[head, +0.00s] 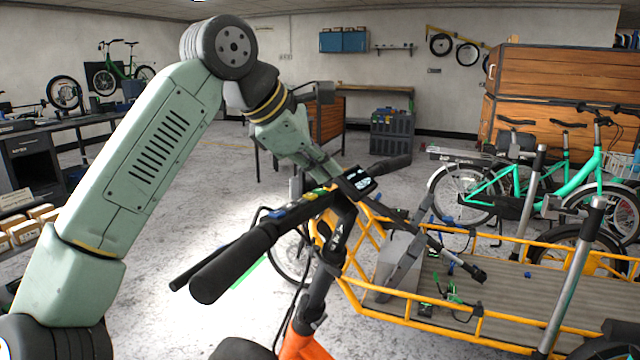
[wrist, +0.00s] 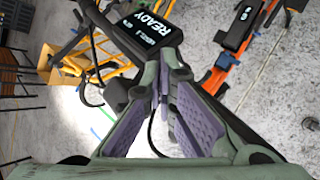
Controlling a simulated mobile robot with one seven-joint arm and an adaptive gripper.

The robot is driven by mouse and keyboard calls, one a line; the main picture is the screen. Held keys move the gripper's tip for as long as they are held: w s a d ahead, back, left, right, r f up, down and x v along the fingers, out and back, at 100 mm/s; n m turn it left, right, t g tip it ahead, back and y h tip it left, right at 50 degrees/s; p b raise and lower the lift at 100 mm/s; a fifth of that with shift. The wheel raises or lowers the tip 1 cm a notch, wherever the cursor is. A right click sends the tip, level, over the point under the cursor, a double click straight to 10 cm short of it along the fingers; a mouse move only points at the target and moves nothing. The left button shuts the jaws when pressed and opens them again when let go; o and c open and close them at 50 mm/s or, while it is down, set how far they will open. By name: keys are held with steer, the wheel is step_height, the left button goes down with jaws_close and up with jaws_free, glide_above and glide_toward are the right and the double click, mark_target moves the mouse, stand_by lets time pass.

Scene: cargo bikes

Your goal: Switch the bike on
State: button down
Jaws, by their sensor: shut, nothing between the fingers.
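The cargo bike has an orange frame (head: 303,345), black handlebars with a near grip (head: 235,262), and a yellow-railed cargo bed. A small black display (head: 362,183) sits mid-handlebar and is lit. In the wrist view the display (wrist: 146,30) reads "READY", with smaller text that I cannot read surely. Blue, yellow and green controls (head: 290,212) sit on the bar beside the near grip. My gripper (head: 338,178) is at the display, its fingertips shut and empty. In the wrist view the fingertips (wrist: 163,78) meet just below the display's edge; I cannot tell if they touch it.
The yellow rail (head: 430,326) and wooden cargo bed (head: 510,290) extend right of the handlebars. A teal bike (head: 480,185) stands behind at right. A workbench (head: 55,135) is at left, and wooden crates (head: 545,85) stand at the back right. Open floor lies behind the bike.

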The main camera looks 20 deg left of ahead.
mark_target(324, 190)
steer(key=r+p, duration=0.2)
steer(key=r, duration=0.1)
steer(key=r+p, duration=0.3)
steer(key=shift+w, duration=0.2)
